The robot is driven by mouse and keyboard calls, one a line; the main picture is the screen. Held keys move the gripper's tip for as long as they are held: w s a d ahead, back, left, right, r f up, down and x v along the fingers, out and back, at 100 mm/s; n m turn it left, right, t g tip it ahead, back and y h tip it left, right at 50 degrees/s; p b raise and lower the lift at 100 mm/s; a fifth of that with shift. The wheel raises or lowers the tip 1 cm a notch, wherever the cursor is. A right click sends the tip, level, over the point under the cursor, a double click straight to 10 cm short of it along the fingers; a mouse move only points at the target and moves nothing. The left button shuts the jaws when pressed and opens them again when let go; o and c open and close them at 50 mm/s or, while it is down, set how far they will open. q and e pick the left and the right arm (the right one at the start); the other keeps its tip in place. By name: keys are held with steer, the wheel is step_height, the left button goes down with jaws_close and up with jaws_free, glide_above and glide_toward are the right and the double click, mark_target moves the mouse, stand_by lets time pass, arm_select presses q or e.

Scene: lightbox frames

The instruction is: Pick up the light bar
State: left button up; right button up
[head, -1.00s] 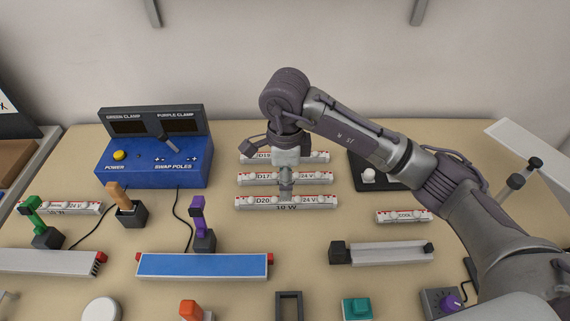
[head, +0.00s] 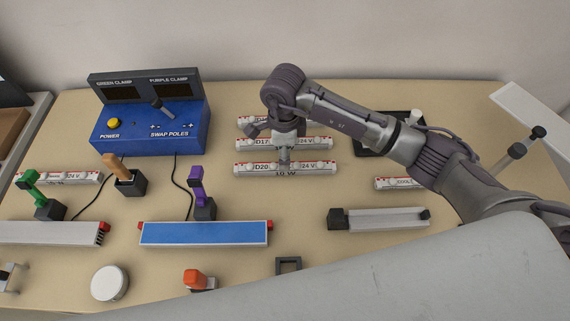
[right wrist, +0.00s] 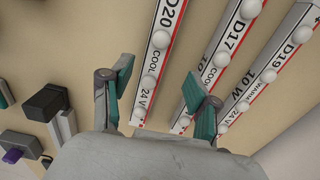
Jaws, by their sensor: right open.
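Several white light bars with red edging and round white knobs lie on the tan table. The D20 bar (head: 318,168) is nearest, with the D17 bar (head: 312,143) and the partly hidden D19 bar (head: 256,121) behind it. My right gripper (head: 285,161) is over the D20 bar and hides part of it. In the right wrist view my right gripper (right wrist: 162,95) is open and empty. Its teal fingers are apart, with the D20 bar (right wrist: 153,65) showing between them and the D17 bar (right wrist: 215,65) close to the other finger. Contact cannot be told. My left gripper is not in view.
A blue control box (head: 150,130) stands at the back left. Green and purple clamps (head: 202,195), a blue-topped bar (head: 205,233) and a grey fixture (head: 385,219) stand in front. A short COOL bar (head: 390,183) lies to the right. A large grey shape covers the lower right.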

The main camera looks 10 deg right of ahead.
steer(key=f, duration=0.1)
steer(key=f+p, duration=0.1)
steer(key=f, duration=0.1)
steer(key=shift+s+f, duration=0.3)
steer(key=shift+s, duration=0.1)
steer(key=shift+w+f, duration=0.1)
steer(key=shift+f, duration=0.35)
jaws_close()
steer(key=shift+r, duration=0.1)
